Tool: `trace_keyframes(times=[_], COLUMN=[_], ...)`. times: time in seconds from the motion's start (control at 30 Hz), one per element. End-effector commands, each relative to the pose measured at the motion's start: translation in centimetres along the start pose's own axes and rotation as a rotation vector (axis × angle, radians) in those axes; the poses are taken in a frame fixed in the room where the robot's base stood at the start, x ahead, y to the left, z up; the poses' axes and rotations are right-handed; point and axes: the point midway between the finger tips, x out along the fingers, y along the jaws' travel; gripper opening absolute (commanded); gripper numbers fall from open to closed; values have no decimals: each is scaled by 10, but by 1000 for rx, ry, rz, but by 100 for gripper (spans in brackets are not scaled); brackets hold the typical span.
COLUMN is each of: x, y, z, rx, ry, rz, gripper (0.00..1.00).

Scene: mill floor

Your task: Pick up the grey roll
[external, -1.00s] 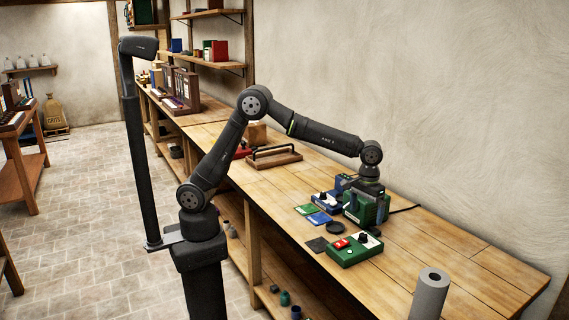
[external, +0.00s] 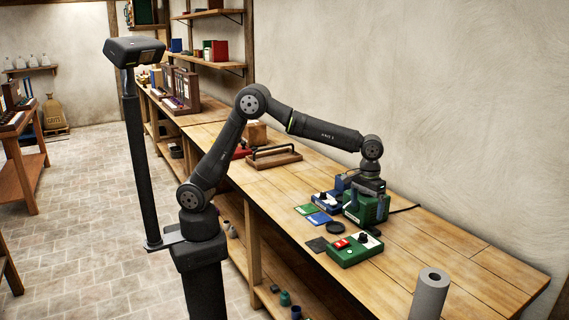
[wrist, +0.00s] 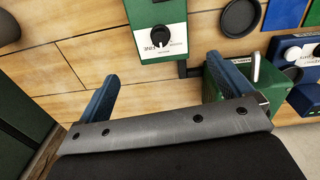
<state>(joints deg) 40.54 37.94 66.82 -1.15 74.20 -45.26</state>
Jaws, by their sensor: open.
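The grey roll (external: 430,296) stands upright at the near right of the bench, with a dark hole in its top. Its lower end is cut off by the picture's bottom edge. A dark grey rounded shape at the top left corner of the wrist view may be part of it, but I cannot tell. My gripper (external: 369,200) is well away from the roll, over the green block-shaped device on the bench. In the wrist view my gripper (wrist: 160,70) is open, with blue fingers apart and nothing between them.
A green device (external: 366,208) is close to my gripper. A green control box (external: 354,248) with a red switch lies between it and the roll. A black disc (external: 335,228), blue and green cards and a blue device sit nearby. Bare bench (external: 440,245) lies to the right.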

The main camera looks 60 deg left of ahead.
Motion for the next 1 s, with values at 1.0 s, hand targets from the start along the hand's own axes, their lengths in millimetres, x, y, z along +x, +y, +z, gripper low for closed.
trace_keyframes(times=[1.0], x=[18], y=[127], z=[-8], rx=[600], ry=[777], rz=[476], gripper=[96])
